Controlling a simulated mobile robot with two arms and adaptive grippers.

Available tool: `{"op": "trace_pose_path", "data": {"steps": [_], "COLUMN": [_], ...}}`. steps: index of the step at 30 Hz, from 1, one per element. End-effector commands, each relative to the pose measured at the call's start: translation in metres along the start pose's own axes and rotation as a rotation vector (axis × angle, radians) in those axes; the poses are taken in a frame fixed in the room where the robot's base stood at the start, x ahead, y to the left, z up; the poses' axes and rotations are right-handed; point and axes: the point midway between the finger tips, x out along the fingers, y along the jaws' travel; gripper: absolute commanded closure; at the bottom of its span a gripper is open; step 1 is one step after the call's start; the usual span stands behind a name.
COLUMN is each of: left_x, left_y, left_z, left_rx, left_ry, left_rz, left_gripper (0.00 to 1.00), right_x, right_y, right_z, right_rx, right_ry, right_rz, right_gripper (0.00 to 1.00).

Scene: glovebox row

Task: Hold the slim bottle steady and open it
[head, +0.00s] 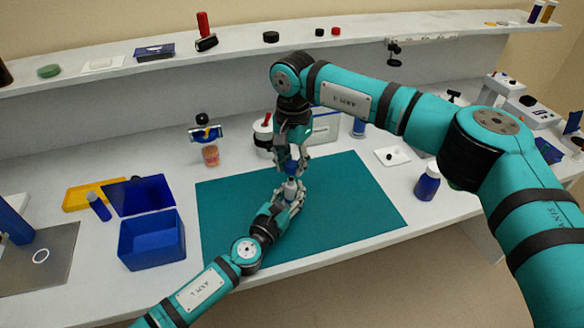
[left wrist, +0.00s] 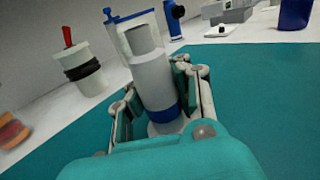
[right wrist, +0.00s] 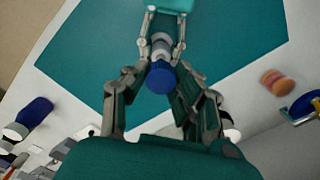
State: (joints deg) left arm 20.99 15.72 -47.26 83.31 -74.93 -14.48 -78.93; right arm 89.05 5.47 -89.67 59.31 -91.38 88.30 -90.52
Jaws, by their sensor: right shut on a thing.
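The slim bottle (head: 290,187) stands upright over the teal mat, pale with a blue cap. My left gripper (head: 287,193) is shut around its body; the left wrist view shows the pale bottle (left wrist: 152,78) between the fingers, with a blue band low on it. My right gripper (head: 290,165) comes straight down from above, its fingertips shut on the blue cap (right wrist: 160,77). In the right wrist view the cap is in line with the pale bottle beneath. The fingers hide part of both.
The teal mat (head: 350,205) is otherwise clear. A blue open box (head: 150,242) stands left of it, a blue bottle (head: 427,183) right of it. A shelf (head: 240,58) runs along the back.

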Motion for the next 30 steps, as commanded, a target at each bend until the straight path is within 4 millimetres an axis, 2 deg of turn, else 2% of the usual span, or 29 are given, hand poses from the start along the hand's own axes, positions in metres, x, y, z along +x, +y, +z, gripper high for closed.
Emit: {"op": "trace_pose_path", "data": {"steps": [4, 11, 12, 19, 30], "left_x": [-0.001, -0.001, -0.001, 0.000, -0.005], "left_y": [0.001, 0.000, 0.000, 0.000, 0.000], "left_z": [-0.003, -0.003, -0.003, -0.001, -0.001], "left_rx": [0.001, 0.001, 0.001, 0.001, 0.001], "left_ry": [0.005, 0.005, 0.005, 0.002, 0.001], "left_rz": [0.001, 0.001, 0.001, 0.000, 0.000], "left_gripper": [1.00, 1.00, 0.90, 0.60, 0.58], "right_x": [-0.018, -0.021, -0.021, -0.020, -0.020], "right_y": [0.000, 0.000, 0.000, 0.000, 0.000], "right_z": [0.000, 0.000, 0.000, 0.000, 0.000], "right_rx": [0.000, 0.000, 0.000, 0.000, 0.000], "right_ry": [0.000, -0.001, -0.001, -0.001, -0.001], "right_rz": [-0.001, 0.001, 0.001, 0.001, 0.001], "right_gripper": [1.00, 1.00, 1.00, 1.00, 1.00]}}
